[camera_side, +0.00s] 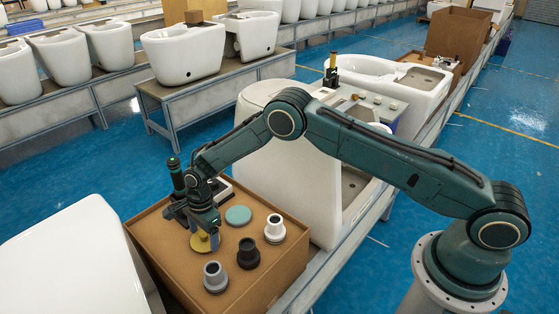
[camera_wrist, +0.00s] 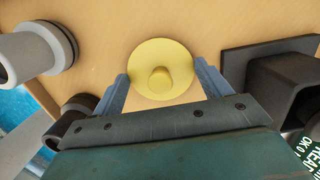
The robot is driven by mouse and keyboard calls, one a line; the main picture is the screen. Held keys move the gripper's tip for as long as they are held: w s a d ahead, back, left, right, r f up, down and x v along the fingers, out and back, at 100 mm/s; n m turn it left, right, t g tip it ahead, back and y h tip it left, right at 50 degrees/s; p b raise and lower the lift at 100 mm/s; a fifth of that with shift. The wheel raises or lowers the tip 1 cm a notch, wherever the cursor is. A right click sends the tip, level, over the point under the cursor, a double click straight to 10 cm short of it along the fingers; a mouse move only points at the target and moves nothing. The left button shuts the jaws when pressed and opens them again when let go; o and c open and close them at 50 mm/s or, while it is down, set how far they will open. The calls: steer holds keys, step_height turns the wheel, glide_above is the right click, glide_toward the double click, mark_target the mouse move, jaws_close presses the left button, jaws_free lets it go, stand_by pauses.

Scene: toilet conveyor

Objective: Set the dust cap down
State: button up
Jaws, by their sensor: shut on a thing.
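The dust cap, a yellow disc with a small raised knob (camera_wrist: 160,70), sits between my gripper's two blue-grey fingers (camera_wrist: 163,88) in the wrist view. My gripper is shut on the cap. I cannot tell whether its underside touches the box top.
A teal disc (camera_side: 238,215) lies right of my gripper. A grey collared part (camera_side: 215,277), a black one (camera_side: 248,254) and a white one (camera_side: 274,230) stand nearby. A black square-mouthed part (camera_wrist: 280,75) is close at right in the wrist view. A toilet (camera_side: 290,185) stands behind.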

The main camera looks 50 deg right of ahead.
steer(key=shift+f, duration=0.1)
steer(key=o, duration=1)
steer(key=shift+c, duration=0.2)
step_height(320, 180, up, 12)
steer(key=d, duration=0.1)
steer(key=shift+d, duration=0.25)
steer(key=shift+r, duration=0.2)
